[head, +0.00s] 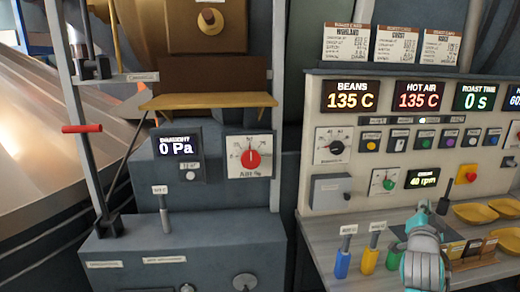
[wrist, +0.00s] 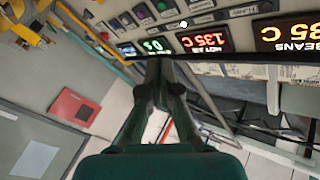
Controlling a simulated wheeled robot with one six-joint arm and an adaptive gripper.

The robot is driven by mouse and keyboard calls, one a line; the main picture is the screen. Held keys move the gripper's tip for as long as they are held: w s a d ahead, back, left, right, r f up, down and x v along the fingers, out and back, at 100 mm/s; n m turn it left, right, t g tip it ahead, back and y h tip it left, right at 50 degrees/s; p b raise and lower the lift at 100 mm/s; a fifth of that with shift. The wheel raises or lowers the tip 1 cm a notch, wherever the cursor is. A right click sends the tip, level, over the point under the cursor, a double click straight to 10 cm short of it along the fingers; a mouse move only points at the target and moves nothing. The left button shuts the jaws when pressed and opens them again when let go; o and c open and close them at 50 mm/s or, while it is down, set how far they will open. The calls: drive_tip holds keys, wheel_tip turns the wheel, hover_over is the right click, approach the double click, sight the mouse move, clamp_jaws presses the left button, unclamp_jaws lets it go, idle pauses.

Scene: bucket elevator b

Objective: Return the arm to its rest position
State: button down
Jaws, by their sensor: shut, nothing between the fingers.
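My arm (head: 422,255) shows in the head view at the lower right as teal and grey links, folded over the counter in front of the control panel. My gripper (wrist: 161,75) shows in the wrist view. Its two dark fingers come together at the tips, shut and with nothing between them. The wrist view is turned over, so the panel displays read upside down beyond the fingertips. I cannot clearly make out the fingers in the head view.
The control panel (head: 397,150) stands behind the counter (head: 325,240). Blue (head: 342,263), yellow (head: 370,258) and green (head: 393,258) handled tools stand left of my arm; yellow trays (head: 475,213) lie to its right. A grey cabinet (head: 185,255) is at left. A red box (wrist: 73,107) shows in the wrist view.

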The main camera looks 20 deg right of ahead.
drive_tip(key=s+a+f+n+t+y, duration=0.2)
drive_tip(key=s+a+f+n+y, duration=0.25)
drive_tip(key=a+f, duration=0.85)
drive_tip(key=s+a+f+n+t+y, duration=0.2)
drive_tip(key=s+a+f+n+y, duration=0.25)
drive_tip(key=a+f, duration=0.8)
drive_tip(key=s+a+n+y, duration=0.3)
drive_tip(key=s+a, duration=0.6)
drive_tip(key=s, duration=0.5)
drive_tip(key=s+a+n+y, duration=0.3)
drive_tip(key=s+a+n, duration=0.2)
drive_tip(key=s+a, duration=0.5)
drive_tip(key=s, duration=0.4)
drive_tip(key=shift+s+g, duration=0.4)
drive_tip(key=shift+w+d+r, duration=0.1)
